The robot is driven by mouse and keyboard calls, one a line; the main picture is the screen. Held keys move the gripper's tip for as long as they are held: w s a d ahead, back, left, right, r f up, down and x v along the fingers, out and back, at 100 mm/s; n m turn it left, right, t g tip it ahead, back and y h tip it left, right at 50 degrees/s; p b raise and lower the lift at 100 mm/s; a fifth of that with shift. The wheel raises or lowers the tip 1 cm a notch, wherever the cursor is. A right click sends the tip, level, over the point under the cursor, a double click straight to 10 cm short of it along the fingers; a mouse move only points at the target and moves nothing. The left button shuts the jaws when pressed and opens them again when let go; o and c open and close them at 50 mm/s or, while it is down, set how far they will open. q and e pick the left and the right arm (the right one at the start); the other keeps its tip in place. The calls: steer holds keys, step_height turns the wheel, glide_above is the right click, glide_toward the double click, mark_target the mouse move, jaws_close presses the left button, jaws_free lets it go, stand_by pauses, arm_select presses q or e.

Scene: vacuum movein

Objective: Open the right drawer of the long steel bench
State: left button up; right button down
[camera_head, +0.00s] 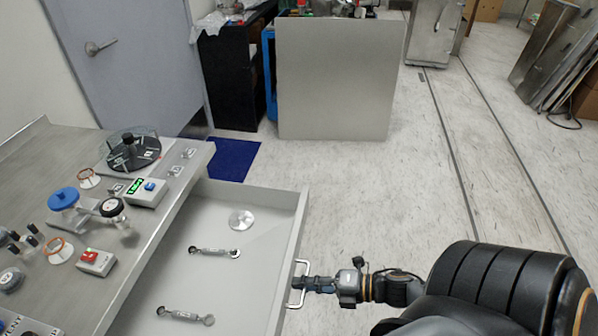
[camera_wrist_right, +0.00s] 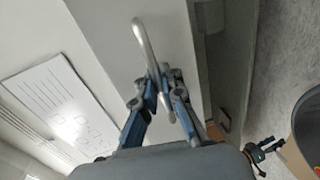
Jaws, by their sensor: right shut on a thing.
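The long steel bench (camera_head: 150,207) runs along the left in the head view. Its right drawer (camera_head: 258,246) is pulled out toward the right, its inside plainly visible. In the drawer lie a round metal disc (camera_head: 241,220) and two wrench-like metal tools (camera_head: 214,252) (camera_head: 185,315). My right gripper (camera_head: 302,284) is at the drawer's front, shut on its handle (camera_head: 297,291). The right wrist view shows the fingers (camera_wrist_right: 163,88) closed around the bar handle (camera_wrist_right: 146,46) on the pale drawer front. My left gripper is in neither view.
On the bench top stand a black round device (camera_head: 133,153), a blue-capped valve (camera_head: 63,199) and a red-switch box (camera_head: 96,262). A grey cabinet (camera_head: 337,80) stands at the back beside a blue mat (camera_head: 231,158). The floor right of the drawer is clear beyond my arm.

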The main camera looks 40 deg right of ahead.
steer(key=shift+r, duration=0.1)
steer(key=c, duration=1.8)
jaws_free()
steer(key=v, duration=1.2)
